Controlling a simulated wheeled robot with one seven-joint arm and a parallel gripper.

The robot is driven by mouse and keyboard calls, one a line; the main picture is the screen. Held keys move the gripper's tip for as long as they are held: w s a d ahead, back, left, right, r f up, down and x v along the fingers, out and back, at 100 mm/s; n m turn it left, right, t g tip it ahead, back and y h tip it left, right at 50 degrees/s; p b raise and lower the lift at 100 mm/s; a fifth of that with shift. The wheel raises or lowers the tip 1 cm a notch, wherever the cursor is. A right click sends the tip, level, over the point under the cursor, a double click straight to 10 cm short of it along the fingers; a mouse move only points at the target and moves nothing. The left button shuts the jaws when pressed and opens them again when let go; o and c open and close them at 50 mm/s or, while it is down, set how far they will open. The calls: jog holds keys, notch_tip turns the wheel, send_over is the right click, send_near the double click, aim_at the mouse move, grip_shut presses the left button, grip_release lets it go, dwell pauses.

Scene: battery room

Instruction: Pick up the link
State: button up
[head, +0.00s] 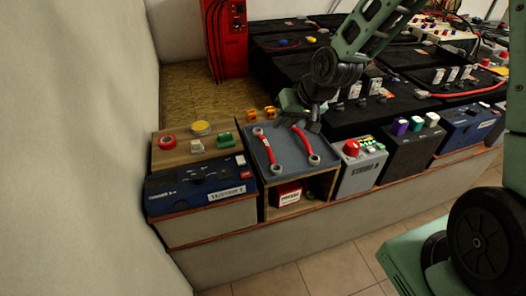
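Two red links with pale ring ends lie apart on a blue-grey mat on top of a wooden box (247,160). The left link (268,149) lies nearly straight and fully in view. The right link (303,141) is slightly curved, with its near ring toward the mat's right corner. My gripper (312,124) points down at the far right edge of the mat, over or just behind the right link's far end. Its fingers are small and dark, so their opening and any contact with the link cannot be made out.
A blue device (180,187) stands left of the box and a grey device (362,172) right of it. A red box (288,194) sits in the compartment below. Orange terminals (261,113) stand behind the mat. A pale wall closes the left side.

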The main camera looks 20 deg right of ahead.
send_over(267, 143)
jog(key=s+d, duration=0.1)
jog(key=s, duration=0.1)
jog(key=f, duration=0.5)
jog(key=shift+s+d+f+b, duration=0.15)
jog(key=shift+d+f+b, duration=0.05)
jog(key=shift+f+b, duration=0.15)
jog(key=shift+s+x, duration=0.1)
jog(key=shift+x, duration=1.25)
jog(key=shift+s+x, duration=0.15)
jog(key=shift+x, duration=1.15)
jog(key=shift+d+f, duration=0.2)
grip_shut()
